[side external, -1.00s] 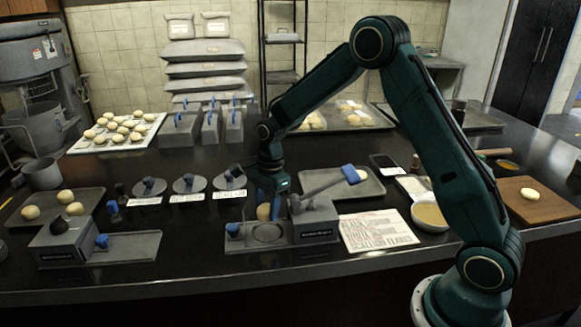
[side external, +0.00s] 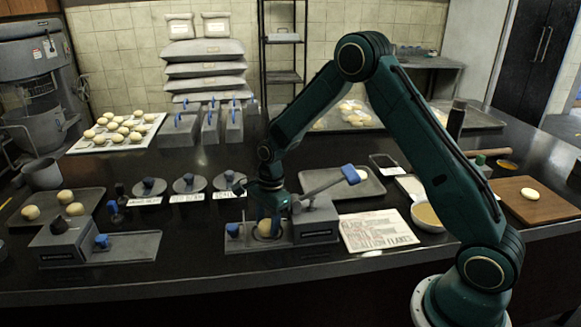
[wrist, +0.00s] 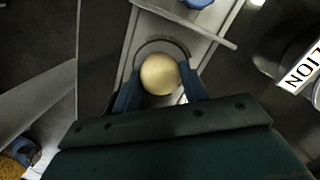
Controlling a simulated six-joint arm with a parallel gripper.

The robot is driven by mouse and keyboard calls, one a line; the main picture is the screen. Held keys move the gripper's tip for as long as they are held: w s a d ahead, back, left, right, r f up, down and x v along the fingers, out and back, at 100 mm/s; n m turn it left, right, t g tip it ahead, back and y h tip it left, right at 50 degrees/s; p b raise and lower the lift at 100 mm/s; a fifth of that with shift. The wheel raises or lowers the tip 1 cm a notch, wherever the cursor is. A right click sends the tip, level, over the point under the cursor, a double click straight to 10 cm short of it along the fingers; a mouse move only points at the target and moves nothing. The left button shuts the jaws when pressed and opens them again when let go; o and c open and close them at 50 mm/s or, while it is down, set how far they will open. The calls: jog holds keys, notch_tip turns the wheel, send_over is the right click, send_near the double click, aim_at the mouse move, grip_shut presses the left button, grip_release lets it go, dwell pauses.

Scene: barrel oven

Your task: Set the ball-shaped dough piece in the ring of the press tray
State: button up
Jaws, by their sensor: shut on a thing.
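A pale ball-shaped dough piece (wrist: 160,74) is between the two blue fingers of my gripper (wrist: 160,90) in the wrist view. My gripper (side external: 268,228) is shut on it, low over the press tray (side external: 242,242) in the side view. The ring (wrist: 178,44) shows as a dark circle on the tray, partly hidden behind the dough. The dough (side external: 266,229) appears over the ring area. I cannot tell whether it touches the tray.
The press body (side external: 316,220) with its raised, blue-ended lever (side external: 335,180) stands just right of my gripper. A second press (side external: 65,243) is at the left. A printed sheet (side external: 378,230) and a bowl (side external: 428,216) lie to the right. Round discs (side external: 189,184) stand behind.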

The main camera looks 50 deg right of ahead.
jog(key=o, duration=1)
jog(key=shift+f, duration=0.1)
jog(key=r, duration=0.4)
jog(key=d+r, duration=0.1)
jog(key=r, duration=0.7)
jog(key=shift+s+d+r, duration=0.1)
jog(key=shift+d+r, duration=0.05)
jog(key=shift+d, duration=0.05)
